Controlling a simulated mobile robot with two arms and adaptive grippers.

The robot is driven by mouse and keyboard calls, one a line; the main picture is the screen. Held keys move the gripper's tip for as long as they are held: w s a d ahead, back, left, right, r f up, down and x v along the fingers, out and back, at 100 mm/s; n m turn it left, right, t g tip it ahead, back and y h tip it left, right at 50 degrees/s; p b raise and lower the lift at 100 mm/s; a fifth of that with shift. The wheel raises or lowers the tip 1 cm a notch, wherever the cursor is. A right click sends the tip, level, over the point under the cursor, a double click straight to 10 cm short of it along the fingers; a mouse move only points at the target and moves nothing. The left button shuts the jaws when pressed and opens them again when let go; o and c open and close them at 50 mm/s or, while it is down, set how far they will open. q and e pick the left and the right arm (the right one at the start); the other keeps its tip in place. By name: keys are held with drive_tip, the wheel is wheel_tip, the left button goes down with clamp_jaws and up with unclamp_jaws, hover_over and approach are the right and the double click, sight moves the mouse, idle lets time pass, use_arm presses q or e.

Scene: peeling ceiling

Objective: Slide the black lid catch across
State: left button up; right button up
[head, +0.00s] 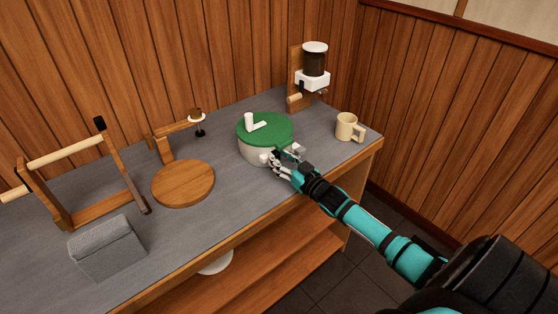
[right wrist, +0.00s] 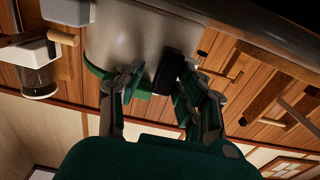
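A round pot (head: 252,150) with pale grey sides and a green lid (head: 266,128) stands on the grey counter. The lid has a white handle (head: 250,121) on top. My right gripper (head: 275,160) is at the pot's near right side. In the right wrist view the pot's grey wall (right wrist: 130,45) and the green lid's edge (right wrist: 97,72) lie ahead of the fingers. The black catch (right wrist: 172,68) is between the open fingers (right wrist: 160,84), closer to the right-hand finger in that picture. I cannot tell whether they touch. My left gripper is not seen.
A beige mug (head: 347,127) stands right of the pot, and a dispenser (head: 313,70) stands behind. A round wooden board (head: 183,184), a wooden frame (head: 100,205) and a grey box (head: 107,247) are to the left.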

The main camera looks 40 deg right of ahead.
drive_tip(key=shift+o, duration=0.3)
drive_tip(key=shift+s+f, duration=0.15)
drive_tip(key=shift+s, duration=0.25)
drive_tip(key=s+d, duration=0.1)
drive_tip(key=s, duration=1)
drive_tip(key=shift+s, duration=0.15)
